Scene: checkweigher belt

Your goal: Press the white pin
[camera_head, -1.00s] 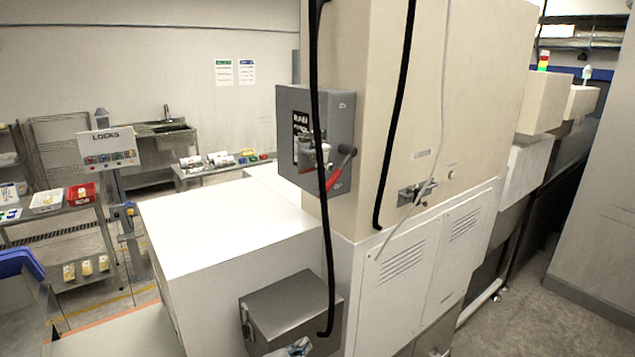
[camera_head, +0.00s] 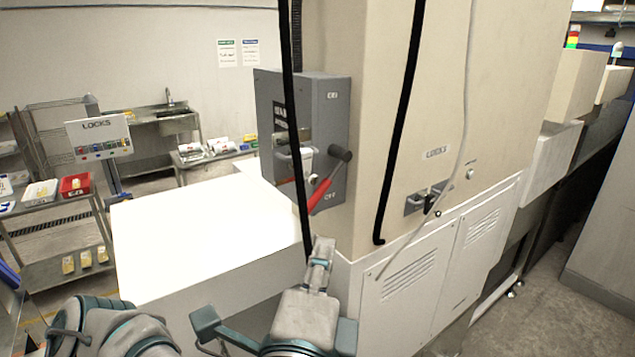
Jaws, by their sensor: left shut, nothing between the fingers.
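A small pale round pin or button (camera_head: 470,174) sits on the beige cabinet's front, right of the latch; it is too small to tell whether it is the white pin. A white piece (camera_head: 306,158) also shows on the grey switch box (camera_head: 331,120), beside a red lever (camera_head: 320,194) with a black knob. My left gripper (camera_head: 321,250) is shut and empty, pointing up at the bottom centre. It appears below the switch box, in front of the cabinet's lower corner. My right gripper is not in view.
The beige cabinet (camera_head: 390,90) carries a latch (camera_head: 424,202), hanging black cables (camera_head: 404,120) and a thin pale cable (camera_head: 462,110). A broad white surface (camera_head: 190,235) lies left of it. Shelves with bins (camera_head: 76,184) stand at far left.

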